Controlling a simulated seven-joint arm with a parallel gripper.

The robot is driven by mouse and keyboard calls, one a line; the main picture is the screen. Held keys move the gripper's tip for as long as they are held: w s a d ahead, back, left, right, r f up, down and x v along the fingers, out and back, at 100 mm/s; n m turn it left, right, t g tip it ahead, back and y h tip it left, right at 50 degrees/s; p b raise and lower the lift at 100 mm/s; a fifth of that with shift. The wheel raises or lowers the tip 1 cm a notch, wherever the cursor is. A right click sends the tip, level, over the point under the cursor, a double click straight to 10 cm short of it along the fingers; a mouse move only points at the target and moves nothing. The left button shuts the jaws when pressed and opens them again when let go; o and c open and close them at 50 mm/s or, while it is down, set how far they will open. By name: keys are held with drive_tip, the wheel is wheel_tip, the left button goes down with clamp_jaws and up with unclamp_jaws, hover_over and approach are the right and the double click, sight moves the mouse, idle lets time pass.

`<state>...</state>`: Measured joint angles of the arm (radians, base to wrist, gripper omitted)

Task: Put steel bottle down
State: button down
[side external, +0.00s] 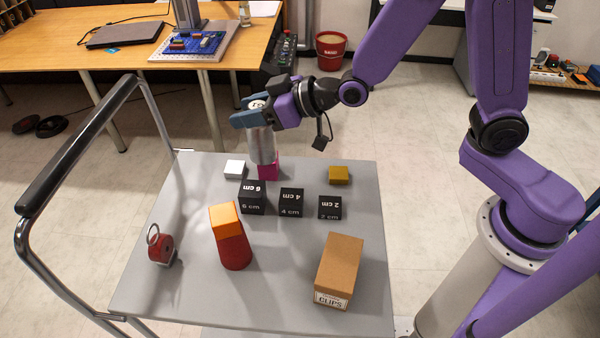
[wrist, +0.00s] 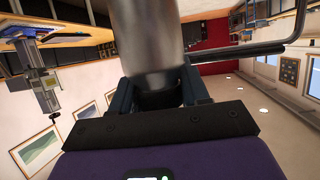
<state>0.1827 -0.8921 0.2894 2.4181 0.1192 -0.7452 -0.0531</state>
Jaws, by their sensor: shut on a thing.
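The steel bottle (side external: 262,146) is a silver cylinder, held upright at the far side of the grey cart top (side external: 190,270). My gripper (side external: 250,112) is shut on its upper part, with the arm reaching in from the right. In the wrist view the bottle (wrist: 150,45) fills the top middle, between the fingers of my gripper (wrist: 158,95). The bottle's lower end is in front of or beside a magenta block (side external: 268,171); I cannot tell whether it touches anything below.
A white block (side external: 235,169), a mustard block (side external: 339,175) and black size blocks (side external: 291,202) are near the bottle. An orange block (side external: 224,217) tops a red piece (side external: 234,250). A clips box (side external: 338,270) and red round object (side external: 161,248) stand nearer. A handle (side external: 75,150) rises left.

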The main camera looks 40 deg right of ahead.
drive_tip(key=s+d+f+n+g+y, duration=0.15)
drive_tip(key=d+f, duration=0.25)
drive_tip(key=d, duration=0.6)
wheel_tip(320, 180, down, 8)
drive_tip(key=shift+r, duration=0.25)
drive_tip(key=shift+w+f, duration=0.1)
drive_tip(key=shift+f, duration=0.05)
idle(0.3)
drive_tip(key=c, duration=0.5)
unclamp_jaws()
drive_tip(key=shift+c, duration=0.2)
